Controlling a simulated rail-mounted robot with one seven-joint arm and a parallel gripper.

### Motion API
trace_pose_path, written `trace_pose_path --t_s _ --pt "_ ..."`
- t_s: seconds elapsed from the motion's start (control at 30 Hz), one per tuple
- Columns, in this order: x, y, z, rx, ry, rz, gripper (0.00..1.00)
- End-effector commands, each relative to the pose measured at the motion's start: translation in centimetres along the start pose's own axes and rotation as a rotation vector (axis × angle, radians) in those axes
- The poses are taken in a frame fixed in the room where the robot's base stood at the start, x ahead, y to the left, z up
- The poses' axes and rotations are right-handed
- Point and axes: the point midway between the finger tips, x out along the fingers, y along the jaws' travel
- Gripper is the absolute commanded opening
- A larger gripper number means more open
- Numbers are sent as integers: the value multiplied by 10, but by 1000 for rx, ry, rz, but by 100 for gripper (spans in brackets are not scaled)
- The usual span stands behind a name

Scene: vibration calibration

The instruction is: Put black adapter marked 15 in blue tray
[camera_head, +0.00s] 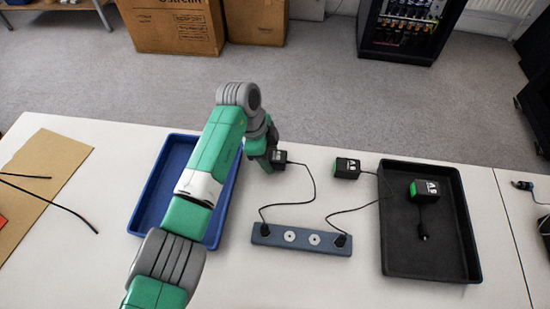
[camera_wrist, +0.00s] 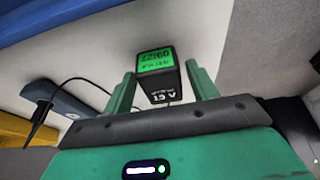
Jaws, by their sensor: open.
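The black adapter marked 15 V (camera_wrist: 160,75) has a green label on top and sits between the two spread fingers of my gripper (camera_wrist: 163,82) in the wrist view. Gaps show on both sides of it, so the fingers look apart from it. In the head view this adapter (camera_head: 280,157) stands on the white table beside my gripper (camera_head: 270,162), partly covered by it. Its cord runs to a power strip. The blue tray (camera_head: 152,187) lies to the left, partly hidden behind my arm; no contents show in its visible part.
The blue-grey power strip (camera_head: 276,237) lies in front. Another black adapter (camera_head: 347,168) stands on the table, corded to the strip. A black tray (camera_head: 402,246) at right holds a third adapter (camera_head: 424,189). Brown board (camera_head: 45,165) and black cables lie at left.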

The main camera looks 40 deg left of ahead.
Motion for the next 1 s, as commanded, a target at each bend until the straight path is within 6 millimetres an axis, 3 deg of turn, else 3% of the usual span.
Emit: trace_pose_path --t_s 0.07,0.2,0.27,0.43,1.0 --pt "0 0 0 0 0 0 56" --pt "0 0 0 0 0 0 29" --pt "0 0 0 0 0 -1 20" --pt "-4 0 -1 1 0 -1 20" --pt "-50 0 -16 1 0 0 20"
